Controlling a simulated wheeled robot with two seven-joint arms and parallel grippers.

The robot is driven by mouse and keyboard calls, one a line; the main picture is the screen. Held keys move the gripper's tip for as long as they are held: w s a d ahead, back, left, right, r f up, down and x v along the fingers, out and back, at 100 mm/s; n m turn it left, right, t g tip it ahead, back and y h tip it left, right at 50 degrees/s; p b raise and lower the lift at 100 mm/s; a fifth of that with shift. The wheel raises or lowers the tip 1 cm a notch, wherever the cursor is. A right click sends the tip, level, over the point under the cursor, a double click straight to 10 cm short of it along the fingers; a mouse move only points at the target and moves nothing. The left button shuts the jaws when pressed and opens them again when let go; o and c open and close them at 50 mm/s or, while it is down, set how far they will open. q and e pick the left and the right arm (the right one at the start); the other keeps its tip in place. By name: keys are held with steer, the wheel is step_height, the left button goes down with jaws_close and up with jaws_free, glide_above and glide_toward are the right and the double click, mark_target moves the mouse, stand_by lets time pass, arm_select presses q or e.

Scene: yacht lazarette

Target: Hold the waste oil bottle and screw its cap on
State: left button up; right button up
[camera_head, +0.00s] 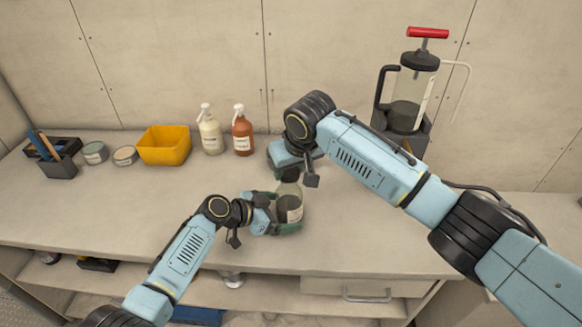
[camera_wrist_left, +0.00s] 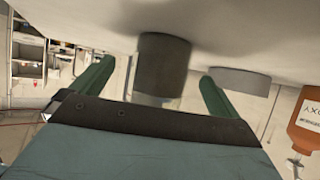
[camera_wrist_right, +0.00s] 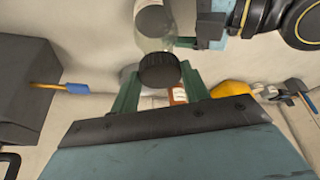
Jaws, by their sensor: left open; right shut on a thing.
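The waste oil bottle (camera_head: 291,207), clear with dark contents and a pale label, stands upright near the counter's front. My left gripper (camera_head: 279,213) is open, with its green fingers on either side of the bottle's lower body. In the left wrist view the dark lower part of the bottle (camera_wrist_left: 163,65) shows between the fingers. My right gripper (camera_head: 289,174) is above the bottle, shut on the black cap (camera_wrist_right: 160,70). In the right wrist view the cap lines up with the bottle's top (camera_wrist_right: 152,22). Whether the cap touches the neck I cannot tell.
Behind stand a cream pump bottle (camera_head: 210,133), an orange-brown pump bottle (camera_head: 242,133), a yellow bin (camera_head: 164,146) and two small cans (camera_head: 95,153). A pump canister with a red handle (camera_head: 412,90) stands at the back right. The counter's left front is clear.

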arm_select(q)
steer(key=shift+x, duration=0.95)
steer(key=c, duration=1.2)
